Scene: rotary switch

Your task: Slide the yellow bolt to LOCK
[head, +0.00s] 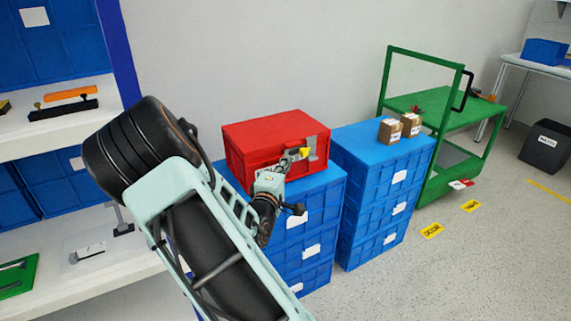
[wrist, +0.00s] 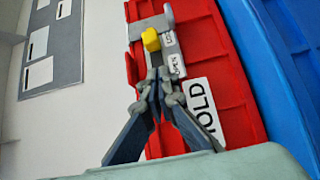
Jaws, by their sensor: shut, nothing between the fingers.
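The yellow bolt (head: 304,153) sits in a grey metal plate on the front of a red crate (head: 262,137). In the wrist view the yellow bolt (wrist: 151,39) is a small block near the upper part of the grey plate (wrist: 139,27). White labels lie beside it; one seems to read OPEN, and the other is too small to read surely. My gripper (wrist: 157,76) is shut and empty, with its fingertips just below the bolt in the wrist view. I cannot tell whether they touch it. In the head view my gripper is partly hidden by its own arm.
The red crate stands on stacked blue crates (head: 318,215). A second blue stack (head: 375,205) with small brown boxes (head: 390,130) on top stands to the right. A green cart (head: 445,110) is beyond it. White shelves (head: 60,135) stand on the left.

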